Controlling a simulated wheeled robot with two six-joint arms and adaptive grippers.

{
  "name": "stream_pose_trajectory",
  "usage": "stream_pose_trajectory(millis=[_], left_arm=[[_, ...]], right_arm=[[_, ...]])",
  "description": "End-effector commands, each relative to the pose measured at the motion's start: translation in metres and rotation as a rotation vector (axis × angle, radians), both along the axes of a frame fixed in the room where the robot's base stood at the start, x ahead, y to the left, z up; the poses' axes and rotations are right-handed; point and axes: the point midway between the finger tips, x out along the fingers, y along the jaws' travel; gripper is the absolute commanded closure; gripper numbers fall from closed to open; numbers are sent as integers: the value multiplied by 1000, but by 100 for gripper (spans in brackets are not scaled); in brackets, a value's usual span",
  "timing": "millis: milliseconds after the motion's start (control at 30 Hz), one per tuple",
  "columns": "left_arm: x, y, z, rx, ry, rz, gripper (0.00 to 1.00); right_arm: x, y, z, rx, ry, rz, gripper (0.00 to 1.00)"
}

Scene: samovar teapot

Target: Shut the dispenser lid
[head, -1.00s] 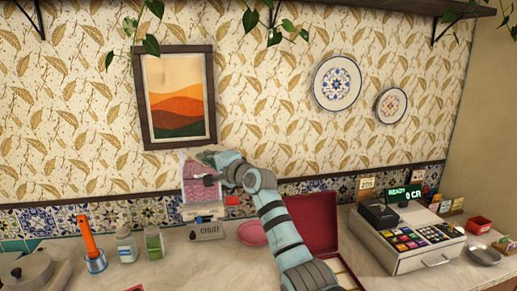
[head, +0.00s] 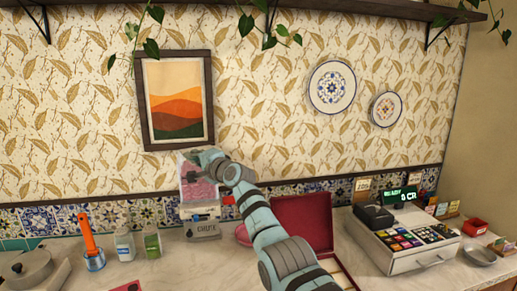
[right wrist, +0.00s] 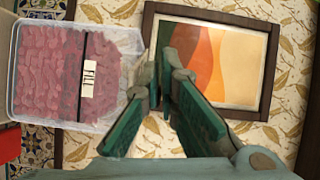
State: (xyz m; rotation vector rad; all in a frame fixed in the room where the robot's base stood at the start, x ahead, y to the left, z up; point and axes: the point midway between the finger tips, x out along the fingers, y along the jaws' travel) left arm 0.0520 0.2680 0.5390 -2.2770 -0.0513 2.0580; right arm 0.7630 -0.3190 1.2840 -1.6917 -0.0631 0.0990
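The dispenser (head: 188,190) is a clear box of pink-red pieces on a grey base, standing against the wall. In the right wrist view its box (right wrist: 60,60) lies sideways at the left, with a black line and a "FILL" label. The lid cannot be made out clearly; its top edge is partly hidden by my gripper. My right gripper (head: 197,156) is at the top of the dispenser in the head view. In the right wrist view its fingers (right wrist: 162,68) stand a little apart with nothing held between them, close beside the box's top end. My left gripper is not in view.
An open red case (head: 303,220) and a pink bowl (head: 243,235) stand right of the dispenser, behind my right arm. A cash register (head: 405,240) stands farther right. Jars (head: 124,245) and an orange-handled tool (head: 87,235) are at left. A framed picture (head: 177,100) hangs above.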

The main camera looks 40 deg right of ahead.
Motion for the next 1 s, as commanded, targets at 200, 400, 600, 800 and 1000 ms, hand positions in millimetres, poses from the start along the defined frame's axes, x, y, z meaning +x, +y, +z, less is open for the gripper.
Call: stream_pose_trajectory(millis=[200,400,600,800,1000], left_arm=[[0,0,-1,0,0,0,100],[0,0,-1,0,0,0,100],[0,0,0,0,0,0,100],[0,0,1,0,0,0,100],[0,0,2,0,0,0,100]], right_arm=[[5,4,-2,1,4,-8,100],[11,7,-2,6,7,-27,100],[17,10,-3,9,10,-60,100],[21,13,-3,7,11,-89,100],[24,17,-3,4,9,-109,100]])
